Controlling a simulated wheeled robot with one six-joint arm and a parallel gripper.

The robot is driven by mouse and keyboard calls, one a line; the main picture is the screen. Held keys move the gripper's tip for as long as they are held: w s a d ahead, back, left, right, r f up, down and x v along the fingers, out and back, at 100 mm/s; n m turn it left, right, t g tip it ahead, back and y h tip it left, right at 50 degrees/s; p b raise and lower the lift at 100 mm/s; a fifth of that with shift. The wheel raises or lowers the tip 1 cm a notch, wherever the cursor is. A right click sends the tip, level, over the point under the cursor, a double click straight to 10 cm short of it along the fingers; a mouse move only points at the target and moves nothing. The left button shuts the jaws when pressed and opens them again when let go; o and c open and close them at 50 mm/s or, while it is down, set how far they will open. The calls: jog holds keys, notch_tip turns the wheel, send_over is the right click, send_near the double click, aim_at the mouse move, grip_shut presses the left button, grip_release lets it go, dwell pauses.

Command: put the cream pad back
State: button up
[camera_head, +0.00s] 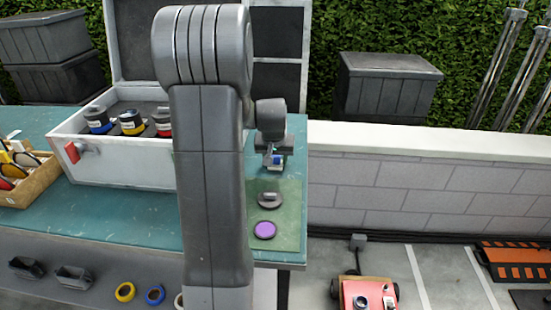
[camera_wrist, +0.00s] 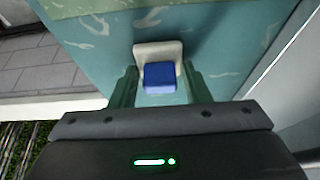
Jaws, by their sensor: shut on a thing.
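My gripper (camera_wrist: 161,88) is shut on the cream pad (camera_wrist: 157,50), a pale slab with a blue block on it, seen between the two green fingers in the wrist view. In the head view my gripper (camera_head: 274,160) is small, behind my arm, over the right end of the teal table (camera_head: 120,215). The blue of the pad's block shows at its tip. Whether the pad touches the table is unclear.
A green mat (camera_head: 290,222) carries a purple disc (camera_head: 265,230) and a grey handled piece (camera_head: 269,199). A white open case (camera_head: 130,165) holds several jars. A wooden crate (camera_head: 35,190) stands at left. My arm hides the table's middle.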

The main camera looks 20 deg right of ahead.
jog(key=shift+f, duration=0.1)
jog(key=o, duration=1)
jog(key=shift+s+r, duration=0.1)
jog(key=shift+r, duration=0.3)
jog(key=v, duration=1.1)
jog(key=shift+r+p, duration=0.25)
jog(key=shift+p, duration=0.05)
